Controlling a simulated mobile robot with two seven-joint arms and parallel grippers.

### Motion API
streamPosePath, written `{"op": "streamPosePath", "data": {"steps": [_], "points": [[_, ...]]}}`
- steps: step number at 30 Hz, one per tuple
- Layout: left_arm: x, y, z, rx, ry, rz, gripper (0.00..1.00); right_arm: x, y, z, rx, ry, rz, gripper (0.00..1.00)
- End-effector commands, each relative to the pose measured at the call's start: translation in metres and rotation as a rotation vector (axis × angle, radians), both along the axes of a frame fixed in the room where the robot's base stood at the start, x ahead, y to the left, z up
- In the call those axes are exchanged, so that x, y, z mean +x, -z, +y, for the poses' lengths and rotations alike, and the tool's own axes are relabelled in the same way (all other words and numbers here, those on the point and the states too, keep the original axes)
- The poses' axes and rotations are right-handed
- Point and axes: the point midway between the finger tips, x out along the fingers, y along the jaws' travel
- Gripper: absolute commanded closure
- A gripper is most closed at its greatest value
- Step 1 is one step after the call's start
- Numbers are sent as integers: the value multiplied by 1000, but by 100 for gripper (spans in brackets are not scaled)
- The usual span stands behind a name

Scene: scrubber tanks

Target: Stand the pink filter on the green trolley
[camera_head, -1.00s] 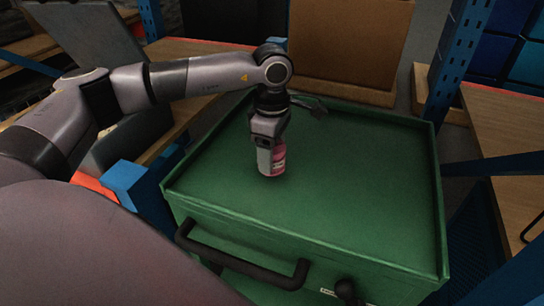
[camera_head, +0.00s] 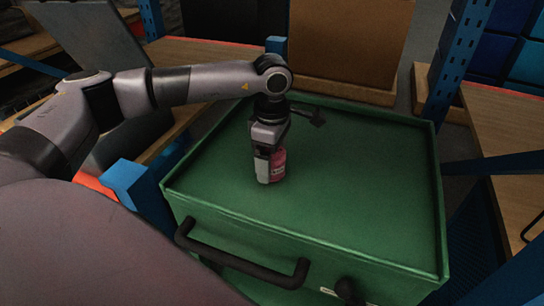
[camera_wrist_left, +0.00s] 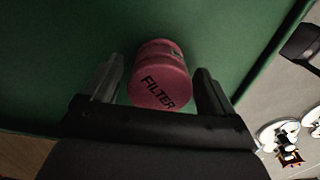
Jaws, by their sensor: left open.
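The pink filter (camera_head: 280,166) stands upright on the top of the green trolley (camera_head: 370,190), towards its left side. In the left wrist view the filter (camera_wrist_left: 160,75) shows its flat end with the black word FILTER, over the green surface (camera_wrist_left: 45,60). My left gripper (camera_head: 267,178) points down around the filter in the head view. In the left wrist view its two fingers (camera_wrist_left: 159,72) are open on either side, with gaps to the filter. A grey finger hides part of the filter in the head view. My right gripper is not in view.
The trolley top has a low raised rim and is otherwise bare. A black handle (camera_head: 240,264) and a black knob (camera_head: 346,289) are on its front. A brown box (camera_head: 350,42) stands behind; blue shelf posts (camera_head: 450,65) flank it.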

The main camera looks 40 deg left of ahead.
Motion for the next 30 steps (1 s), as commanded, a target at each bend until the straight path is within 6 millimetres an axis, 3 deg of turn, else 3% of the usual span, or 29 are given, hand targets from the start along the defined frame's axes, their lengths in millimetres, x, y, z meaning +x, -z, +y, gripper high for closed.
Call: {"op": "streamPosePath", "data": {"steps": [18, 30], "points": [[1, -111, -1, -1, 1, -2, 12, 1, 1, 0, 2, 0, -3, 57], [0, -122, 0, 0, 1, 0, 12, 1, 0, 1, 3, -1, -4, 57]]}}
